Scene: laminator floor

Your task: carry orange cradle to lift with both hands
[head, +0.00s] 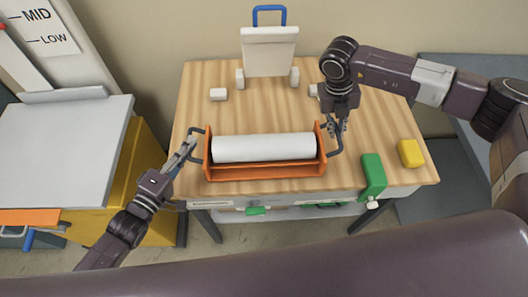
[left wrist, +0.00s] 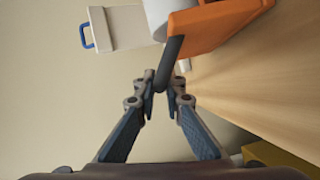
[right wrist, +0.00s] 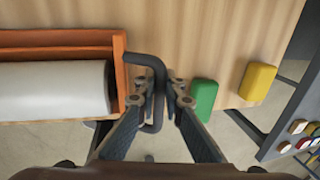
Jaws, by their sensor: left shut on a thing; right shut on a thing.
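The orange cradle (head: 265,171) holds a white roll (head: 264,147) and sits at the front middle of the wooden table, or just above it; I cannot tell which. It has a dark handle at each end. My left gripper (head: 190,146) is shut on the left handle, which also shows in the left wrist view (left wrist: 170,62). My right gripper (head: 339,124) is shut on the right handle, seen in the right wrist view (right wrist: 147,61). The lift (head: 65,140), with a grey platform and yellow body, stands left of the table, below a MID/LOW sign.
A white panel with a blue handle (head: 269,50) stands at the back of the wooden table (head: 200,85), near small white blocks (head: 218,94). The lift platform is clear.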

